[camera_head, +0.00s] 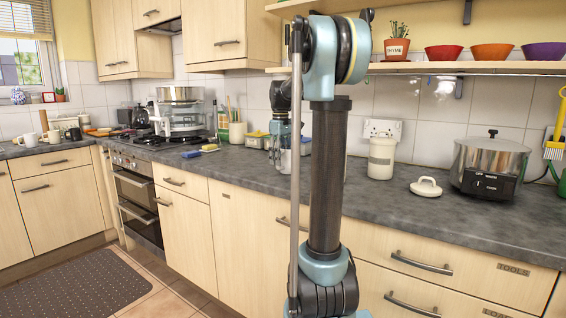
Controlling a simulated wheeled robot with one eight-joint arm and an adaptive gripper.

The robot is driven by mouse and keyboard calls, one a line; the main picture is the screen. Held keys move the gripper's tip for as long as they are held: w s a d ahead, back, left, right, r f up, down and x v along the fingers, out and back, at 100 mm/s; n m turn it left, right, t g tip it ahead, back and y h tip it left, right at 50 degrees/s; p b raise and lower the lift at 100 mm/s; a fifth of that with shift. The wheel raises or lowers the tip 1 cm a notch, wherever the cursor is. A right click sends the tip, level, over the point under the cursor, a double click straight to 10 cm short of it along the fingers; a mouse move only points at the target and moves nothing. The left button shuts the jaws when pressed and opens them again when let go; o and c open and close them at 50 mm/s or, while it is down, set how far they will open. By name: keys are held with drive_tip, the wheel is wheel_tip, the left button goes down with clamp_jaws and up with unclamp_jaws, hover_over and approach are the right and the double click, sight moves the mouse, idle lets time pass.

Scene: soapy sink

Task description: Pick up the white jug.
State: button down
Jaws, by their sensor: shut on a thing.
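I cannot tell for sure which pale vessel is the white jug. A white cylindrical vessel (382,158) stands upright on the grey worktop, right of my arm, below the wall socket. White cups or small jugs (27,140) stand on the far-left worktop. My gripper (282,160) is small and partly hidden behind my own arm, over the back of the worktop. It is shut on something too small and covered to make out. It is well apart from the white cylindrical vessel.
A white lid (426,187) lies on the worktop beside a steel slow cooker (488,167). A shelf (470,67) with bowls and a potted plant is above. A hob (165,140), green bottle (223,125) and sponge (210,148) are to the left. The worktop's front right is clear.

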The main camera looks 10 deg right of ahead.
wheel_tip(320, 180, up, 15)
idle(0.9)
